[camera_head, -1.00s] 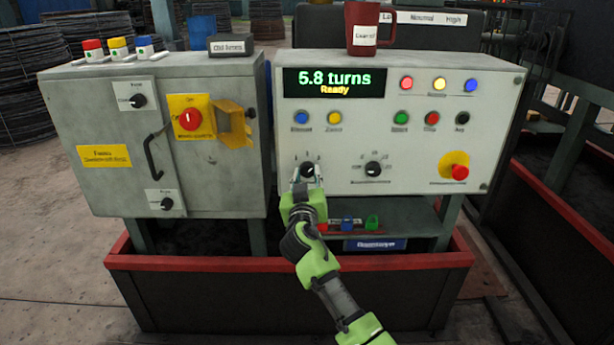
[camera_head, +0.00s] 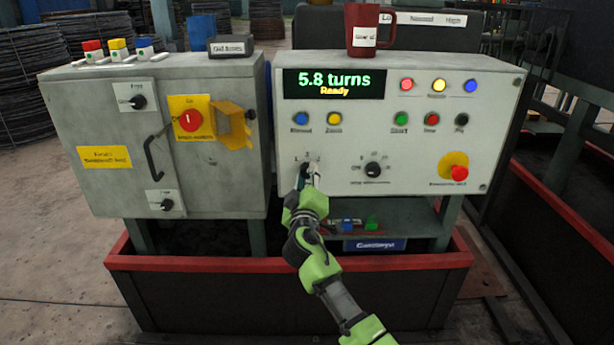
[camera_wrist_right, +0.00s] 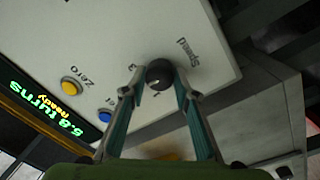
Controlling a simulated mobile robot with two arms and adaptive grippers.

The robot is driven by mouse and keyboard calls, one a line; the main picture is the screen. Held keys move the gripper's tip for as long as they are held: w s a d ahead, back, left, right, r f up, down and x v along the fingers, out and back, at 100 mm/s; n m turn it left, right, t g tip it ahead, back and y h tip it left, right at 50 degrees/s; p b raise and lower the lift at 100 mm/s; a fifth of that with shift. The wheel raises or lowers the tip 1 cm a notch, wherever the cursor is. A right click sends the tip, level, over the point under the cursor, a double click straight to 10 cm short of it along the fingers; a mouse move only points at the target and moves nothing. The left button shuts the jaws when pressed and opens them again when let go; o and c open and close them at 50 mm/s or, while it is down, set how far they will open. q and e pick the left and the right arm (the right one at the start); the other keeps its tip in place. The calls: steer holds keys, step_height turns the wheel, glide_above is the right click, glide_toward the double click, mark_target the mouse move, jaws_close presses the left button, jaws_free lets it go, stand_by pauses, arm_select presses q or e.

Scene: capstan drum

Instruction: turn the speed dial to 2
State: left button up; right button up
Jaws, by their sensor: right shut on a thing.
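The speed dial (camera_wrist_right: 160,74) is a round black knob with a light pointer line on the white control panel (camera_head: 430,160). In the right wrist view its label reads "Speed", with small marks around it, a 3 among them. My right gripper (camera_head: 307,175) is at the dial in the head view and hides most of it. In the right wrist view its two fingers (camera_wrist_right: 156,82) stand on either side of the knob, shut on it. The display (camera_head: 334,83) reads "5.8 turns" and "Ready". My left gripper is not in view.
Another black knob (camera_head: 373,170) sits right of the speed dial. Blue (camera_head: 301,119) and yellow (camera_head: 334,118) buttons lie above it. A red mug (camera_head: 364,25) stands on the panel top. A grey cabinet (camera_head: 215,165) stands at left, and a shelf with small coloured blocks is below.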

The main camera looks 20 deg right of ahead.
steer(key=shift+f+n, duration=0.1)
steer(key=shift+n, duration=0.4)
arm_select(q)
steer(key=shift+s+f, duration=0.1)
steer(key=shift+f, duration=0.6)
arm_select(e)
steer(key=shift+n, duration=0.3)
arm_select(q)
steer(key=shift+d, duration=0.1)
arm_select(e)
steer(key=o, duration=1.1)
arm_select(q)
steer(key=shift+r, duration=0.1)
arm_select(e)
steer(key=v, duration=1.2)
